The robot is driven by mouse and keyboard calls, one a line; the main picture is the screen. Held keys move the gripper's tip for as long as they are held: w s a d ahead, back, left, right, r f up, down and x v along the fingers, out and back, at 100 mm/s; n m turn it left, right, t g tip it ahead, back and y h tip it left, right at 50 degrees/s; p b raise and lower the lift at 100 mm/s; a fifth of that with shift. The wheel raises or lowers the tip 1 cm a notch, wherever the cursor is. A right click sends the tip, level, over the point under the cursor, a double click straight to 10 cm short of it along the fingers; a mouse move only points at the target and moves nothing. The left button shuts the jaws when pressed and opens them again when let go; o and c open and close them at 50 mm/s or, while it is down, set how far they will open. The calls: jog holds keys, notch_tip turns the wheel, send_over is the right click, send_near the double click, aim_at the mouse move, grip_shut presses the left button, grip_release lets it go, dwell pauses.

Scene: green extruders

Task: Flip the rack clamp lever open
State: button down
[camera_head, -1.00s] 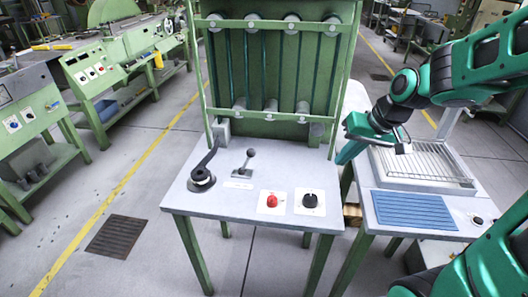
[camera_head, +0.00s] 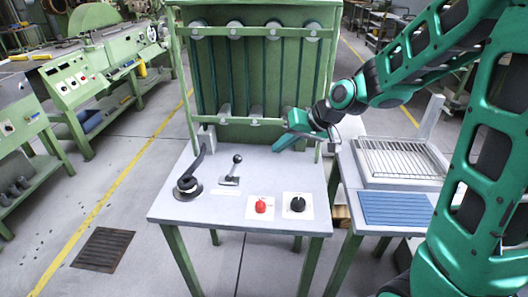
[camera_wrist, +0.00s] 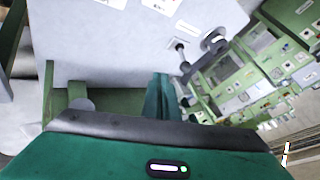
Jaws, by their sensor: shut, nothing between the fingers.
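On the light grey table (camera_head: 225,212), a long black lever on a round base (camera_head: 189,185) stands at the left. Beside it a short ball-topped lever (camera_head: 234,170) stands upright on a small plate. I cannot read the labels, so which one is the rack clamp lever is not clear. In the wrist view the ball-topped lever (camera_wrist: 180,47) and the black lever (camera_wrist: 214,42) show right of the fingers. My gripper (camera_head: 278,147) is shut and empty. It is above the back right of the table, right of both levers and apart from them.
A green rack frame (camera_head: 185,80) with rollers and vertical bars rises behind the table. A red knob (camera_head: 261,205) and a black knob (camera_head: 297,204) sit at the front right. A side table holds a wire grid (camera_head: 400,158) and a blue ribbed mat (camera_head: 396,208).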

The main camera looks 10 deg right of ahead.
aim_at(234, 168)
jog(key=w+a+f, duration=0.4)
jog(key=a+f, duration=0.2)
jog(key=a, duration=0.2)
jog(key=shift+w+f, duration=0.15)
jog(key=shift+w, duration=0.25)
dwell(0.4)
